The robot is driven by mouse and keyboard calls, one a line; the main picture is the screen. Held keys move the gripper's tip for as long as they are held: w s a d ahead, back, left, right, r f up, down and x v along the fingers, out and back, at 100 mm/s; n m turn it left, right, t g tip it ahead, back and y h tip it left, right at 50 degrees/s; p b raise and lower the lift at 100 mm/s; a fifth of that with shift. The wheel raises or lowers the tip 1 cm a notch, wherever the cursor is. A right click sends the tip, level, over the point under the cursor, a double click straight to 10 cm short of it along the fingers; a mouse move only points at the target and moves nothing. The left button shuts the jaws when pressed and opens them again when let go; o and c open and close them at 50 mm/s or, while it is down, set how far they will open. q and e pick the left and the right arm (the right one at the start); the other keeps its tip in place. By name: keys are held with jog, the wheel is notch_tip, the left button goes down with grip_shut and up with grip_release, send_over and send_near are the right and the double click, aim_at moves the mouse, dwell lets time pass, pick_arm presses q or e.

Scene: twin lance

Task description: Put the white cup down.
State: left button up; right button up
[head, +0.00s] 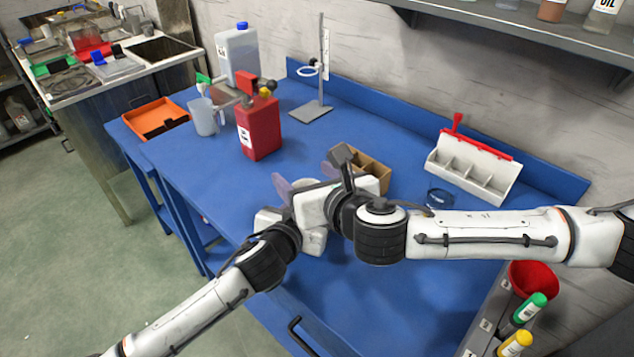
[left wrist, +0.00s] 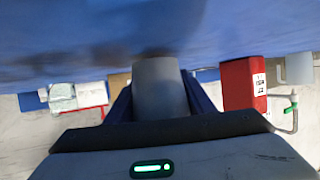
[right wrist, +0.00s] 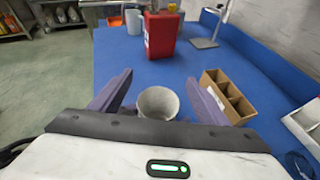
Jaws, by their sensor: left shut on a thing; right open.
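The white cup (right wrist: 158,104) shows its open round rim, facing up, in the right wrist view. In the left wrist view the cup (left wrist: 160,90) fills the gap between the fingers of my left gripper (left wrist: 157,100), which is shut on it. The table surface lies close to the cup there; I cannot tell if they touch. My right gripper (right wrist: 160,78) is open, with its two purple fingers on either side of the cup and apart from it. In the head view a sliver of the cup (head: 305,184) shows between those fingers; the left fingers are hidden.
On the blue table (head: 215,165), a brown divided box (head: 372,172) stands just right of the grippers. Beyond are a red canister (head: 259,130), a clear jug (head: 205,118) and a metal stand (head: 312,110). A white rack (head: 470,170) is at right. The table's left front is bare.

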jog(key=v, duration=1.2)
jog(key=shift+r, duration=0.4)
pick_arm(q)
jog(key=o, duration=1.1)
jog(key=shift+s, duration=0.1)
jog(key=v, duration=1.2)
jog(key=shift+a, duration=0.1)
